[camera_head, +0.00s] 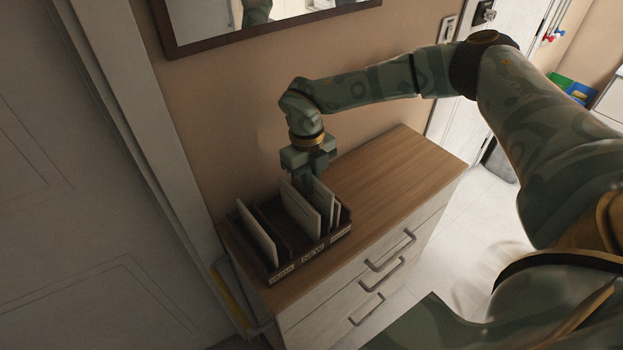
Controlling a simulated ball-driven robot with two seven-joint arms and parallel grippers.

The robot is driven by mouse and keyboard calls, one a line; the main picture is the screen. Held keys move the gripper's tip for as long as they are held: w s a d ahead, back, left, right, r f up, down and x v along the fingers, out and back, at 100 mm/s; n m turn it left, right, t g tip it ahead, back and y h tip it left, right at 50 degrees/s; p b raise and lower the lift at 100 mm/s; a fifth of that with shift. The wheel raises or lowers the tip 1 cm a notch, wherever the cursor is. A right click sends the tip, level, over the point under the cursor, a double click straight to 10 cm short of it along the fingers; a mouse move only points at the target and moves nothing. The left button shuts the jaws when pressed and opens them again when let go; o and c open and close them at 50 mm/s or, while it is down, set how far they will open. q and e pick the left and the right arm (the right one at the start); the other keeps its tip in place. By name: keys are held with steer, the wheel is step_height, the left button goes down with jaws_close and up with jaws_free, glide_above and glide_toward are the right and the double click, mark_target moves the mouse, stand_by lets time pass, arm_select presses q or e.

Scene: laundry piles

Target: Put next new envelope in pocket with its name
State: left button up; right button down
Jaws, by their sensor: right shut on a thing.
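A dark wooden sorter (293,273) with several pockets stands on the dresser top. Its middle label reads NEW; I cannot read the left and right labels for sure. One white envelope (257,233) leans in the left pocket. Another white envelope (300,210) stands at the middle, and at least one more (325,206) stands in the right part. My right gripper (306,183) points down behind the middle and right envelopes, shut on an envelope at its top edge. Its fingertips are partly hidden, so I cannot tell exactly which envelope. My left gripper is not in view.
The wooden dresser (395,168) is clear to the right of the sorter. A dark-framed mirror (265,28) hangs on the wall above. A white door (60,180) is close on the left. Drawer handles (390,252) stick out in front.

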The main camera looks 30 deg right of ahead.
steer(key=c, duration=1.5)
jaws_free()
steer(key=r, duration=0.5)
steer(key=w+r+p, duration=0.1)
steer(key=r, duration=0.4)
steer(key=w+r, duration=0.1)
steer(key=r, duration=0.5)
steer(key=shift+r, duration=0.1)
